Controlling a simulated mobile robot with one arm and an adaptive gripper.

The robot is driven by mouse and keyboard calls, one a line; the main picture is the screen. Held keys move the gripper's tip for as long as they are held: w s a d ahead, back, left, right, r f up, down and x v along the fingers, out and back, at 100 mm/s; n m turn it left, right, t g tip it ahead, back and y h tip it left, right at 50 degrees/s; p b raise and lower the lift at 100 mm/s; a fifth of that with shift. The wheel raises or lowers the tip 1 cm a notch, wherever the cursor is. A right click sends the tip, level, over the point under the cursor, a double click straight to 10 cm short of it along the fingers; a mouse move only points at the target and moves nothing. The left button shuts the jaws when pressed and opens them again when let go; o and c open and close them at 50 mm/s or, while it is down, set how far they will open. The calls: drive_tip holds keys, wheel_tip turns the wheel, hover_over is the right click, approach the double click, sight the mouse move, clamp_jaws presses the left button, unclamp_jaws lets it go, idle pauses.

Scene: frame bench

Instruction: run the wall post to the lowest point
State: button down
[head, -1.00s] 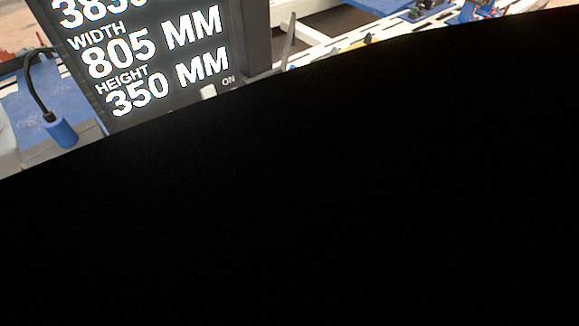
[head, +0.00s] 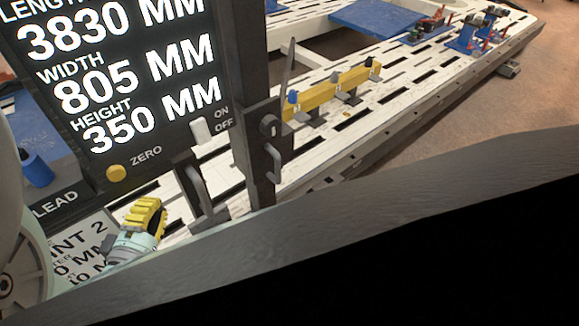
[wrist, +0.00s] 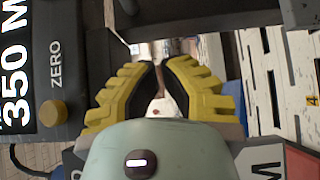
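A dark upright post (head: 260,150), which looks like the wall post, stands right of the display at the bench edge. It carries a hook-shaped handle low on its right side. A grey loop handle (head: 192,186) on a dark bracket is left of it. My gripper (head: 150,215), with yellow ribbed fingers, is left of that loop handle and below the display, apparently apart from it. In the wrist view the fingers (wrist: 163,68) stand apart with a narrow gap at the tips. Something brownish shows beyond the gap; I see no clear grip on it.
The display (head: 120,75) reads width 805 mm, height 350 mm, with a yellow ZERO button (head: 116,172) and a white ON/OFF switch (head: 198,131). A slotted white bench (head: 330,115) bears a yellow bar (head: 335,88). A dark beam (head: 330,235) crosses the foreground, hiding what is below.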

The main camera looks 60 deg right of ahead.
drive_tip(key=b+x, duration=0.2)
drive_tip(key=x, duration=0.4)
drive_tip(key=shift+d, duration=0.3)
drive_tip(key=shift+w, duration=0.1)
